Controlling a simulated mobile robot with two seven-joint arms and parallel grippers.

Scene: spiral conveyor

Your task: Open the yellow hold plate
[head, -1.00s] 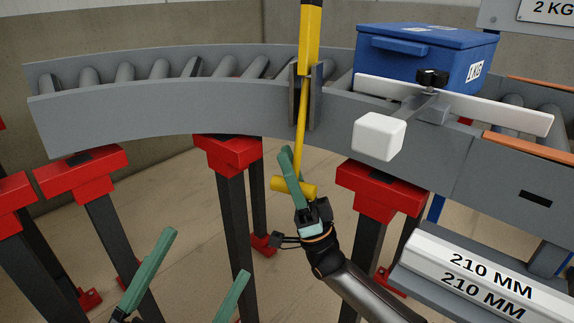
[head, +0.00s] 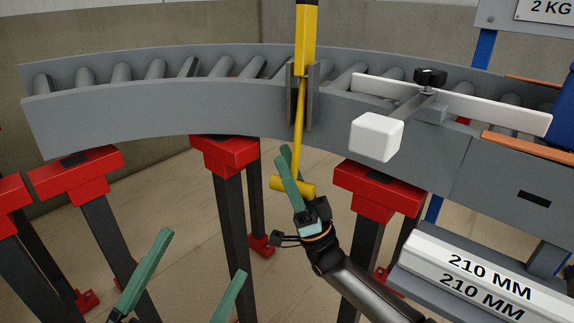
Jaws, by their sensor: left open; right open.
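The yellow hold plate (head: 306,42) stands upright in a grey slotted bracket on the conveyor's near side wall, its black top cut off by the picture edge. A thin yellow rod (head: 299,130) runs down from it to a yellow crossbar handle (head: 303,188). My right gripper (head: 285,158) is open at the handle; its green fingers lie against or around the rod and bar, and exact contact cannot be told. My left gripper (head: 203,254) is open and empty at the lower left, well away from the plate.
The curved roller conveyor (head: 150,118) spans the view on red-topped legs (head: 228,152). A white guide rail with a white block (head: 376,137) juts out right of the plate. A blue box (head: 562,112) is partly visible at the right edge. White 210 MM bars (head: 480,275) lie lower right.

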